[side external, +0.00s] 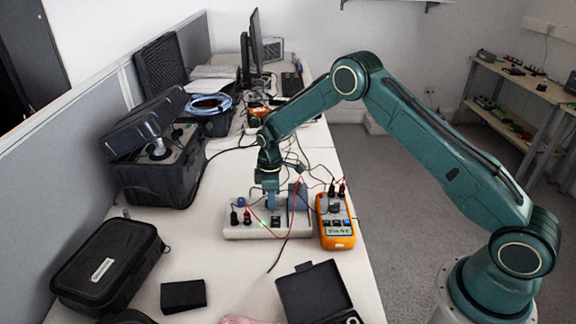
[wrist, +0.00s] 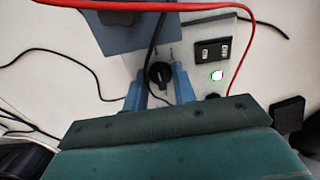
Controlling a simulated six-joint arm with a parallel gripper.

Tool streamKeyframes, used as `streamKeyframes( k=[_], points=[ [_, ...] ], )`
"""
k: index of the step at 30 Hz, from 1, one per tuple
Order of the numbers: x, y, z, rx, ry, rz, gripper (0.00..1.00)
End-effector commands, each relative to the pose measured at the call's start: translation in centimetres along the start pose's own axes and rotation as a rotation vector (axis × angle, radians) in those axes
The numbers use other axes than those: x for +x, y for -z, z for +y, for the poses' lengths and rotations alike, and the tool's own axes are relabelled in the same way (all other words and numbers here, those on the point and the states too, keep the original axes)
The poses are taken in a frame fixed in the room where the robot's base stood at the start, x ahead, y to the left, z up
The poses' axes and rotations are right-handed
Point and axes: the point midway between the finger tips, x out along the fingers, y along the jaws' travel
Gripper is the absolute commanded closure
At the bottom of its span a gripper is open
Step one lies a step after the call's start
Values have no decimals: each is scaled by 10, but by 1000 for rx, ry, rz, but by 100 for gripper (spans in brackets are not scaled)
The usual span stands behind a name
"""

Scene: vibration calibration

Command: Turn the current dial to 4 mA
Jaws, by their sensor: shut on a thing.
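The current dial, a black knob (wrist: 160,74), sits on the pale panel of the instrument box (side external: 242,232). In the wrist view my gripper (wrist: 161,80) has one blue finger on each side of the knob, and it is shut on it. In the side view my gripper (side external: 271,203) points down onto the box, and the dial is hidden behind it. I cannot read the dial's scale or its setting.
An orange multimeter (side external: 338,234) stands right beside the box. A red lead (wrist: 245,62) and black cables cross close to my gripper. A blue-grey block (wrist: 140,36) rises next to the dial. Black cases (side external: 110,265) stand left; an open black box (side external: 314,290) lies in front.

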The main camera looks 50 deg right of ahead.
Motion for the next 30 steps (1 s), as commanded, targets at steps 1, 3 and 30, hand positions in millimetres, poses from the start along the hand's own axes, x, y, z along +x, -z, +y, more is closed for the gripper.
streamKeyframes(
  k=[1,3,30],
  points=[
    [-1,1,0,-2,-1,2,96],
    [-1,1,0,-1,-1,2,71],
    [-42,1,1,1,-3,3,52]
  ],
)
